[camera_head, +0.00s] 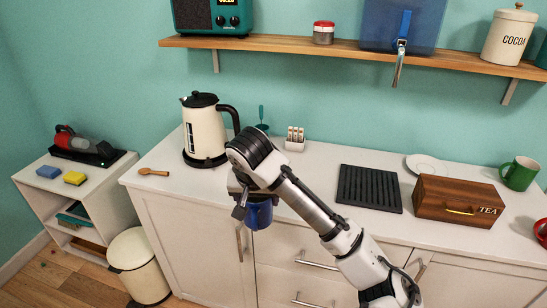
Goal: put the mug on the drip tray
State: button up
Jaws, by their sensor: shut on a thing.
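My gripper (246,201) is shut on a blue mug (259,214), which hangs below it near the counter's front edge. The gripper and wrist hide the mug's upper part, and I cannot tell how high it is held. The black ribbed drip tray (369,188) lies flat on the white counter, to the right of my gripper and beyond my forearm. Nothing stands on the drip tray.
A wooden tea box (458,201) stands just right of the tray, with a white plate (426,165) behind it. A green mug (520,173) and red mug (541,232) are farther right. A cream kettle (204,130) and toast rack (295,139) stand behind my gripper.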

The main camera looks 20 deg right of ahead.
jog(key=a+f+n, duration=0.1)
jog(key=a+f, duration=0.3)
jog(key=f, duration=0.7)
jog(key=a+f+n+y, duration=0.1)
jog(key=a+f, duration=0.4)
jog(key=f, duration=0.7)
jog(key=a+f+n, duration=0.2)
jog(key=a+f, duration=0.3)
jog(key=f, duration=0.7)
jog(key=shift+y, duration=0.3)
jog(key=shift+a, duration=0.1)
jog(key=shift+s+d+f, duration=0.15)
jog(key=shift+s+d, duration=0.05)
jog(key=shift+s, duration=0.05)
